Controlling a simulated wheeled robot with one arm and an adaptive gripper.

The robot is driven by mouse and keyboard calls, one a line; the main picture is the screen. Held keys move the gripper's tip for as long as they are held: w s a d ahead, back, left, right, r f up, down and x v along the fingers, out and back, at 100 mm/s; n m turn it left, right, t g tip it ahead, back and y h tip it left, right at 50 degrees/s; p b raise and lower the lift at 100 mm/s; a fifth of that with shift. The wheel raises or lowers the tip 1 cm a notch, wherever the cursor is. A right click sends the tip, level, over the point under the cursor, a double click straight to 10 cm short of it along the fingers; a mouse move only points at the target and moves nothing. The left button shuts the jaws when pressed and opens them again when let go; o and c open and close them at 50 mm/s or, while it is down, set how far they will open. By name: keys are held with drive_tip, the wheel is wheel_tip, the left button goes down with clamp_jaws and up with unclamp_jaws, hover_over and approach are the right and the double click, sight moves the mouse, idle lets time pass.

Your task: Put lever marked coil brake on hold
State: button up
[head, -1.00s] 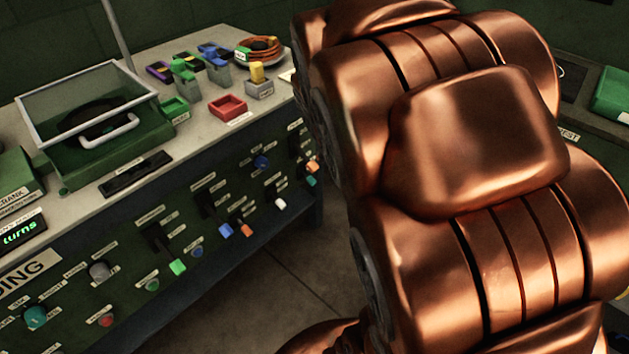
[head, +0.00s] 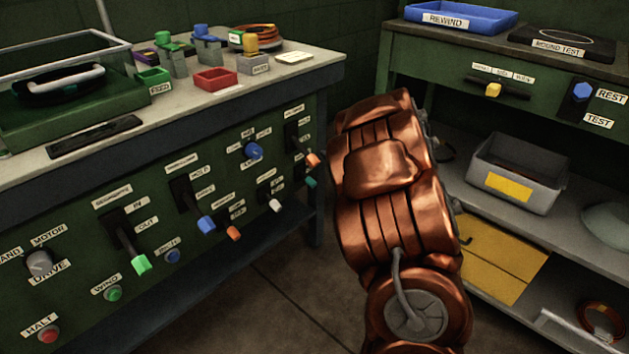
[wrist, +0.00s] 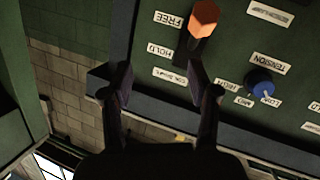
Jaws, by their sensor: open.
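The coil brake lever has an orange tip (head: 313,160) and sits at the right end of the green panel in the head view. In the wrist view, which shows the panel upside down, its orange tip (wrist: 203,17) lies beside the FREE label (wrist: 168,20). The HOLD label (wrist: 160,52) is nearer my fingers. My gripper (wrist: 158,82) is open and empty, its right finger close to the lever's dark base in the picture. I cannot tell the depth between them. In the head view my copper arm hides the gripper.
A blue tension knob (wrist: 258,82) is beside the lever, also in the head view (head: 253,151). Other levers include a blue-tipped one (head: 207,223) and a green-tipped one (head: 141,264). A grey bin (head: 518,170) stands on the right bench's shelf. Floor between benches looks clear.

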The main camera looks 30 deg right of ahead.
sight(316, 165)
wheel_tip(316, 165, down, 6)
drive_tip(key=s+a+f+n+t+y+b, duration=0.1)
drive_tip(key=s+a+t+y+b, duration=0.1)
drive_tip(key=y+b, duration=0.2)
drive_tip(key=w+b, duration=0.1)
drive_tip(key=w, duration=0.2)
drive_tip(key=w+a+b, duration=0.1)
drive_tip(key=w, duration=0.3)
drive_tip(key=shift+a+r, duration=0.15)
drive_tip(key=shift+a, duration=0.05)
drive_tip(key=shift+w+r, duration=0.15)
drive_tip(key=shift+w, duration=0.3)
clamp_jaws()
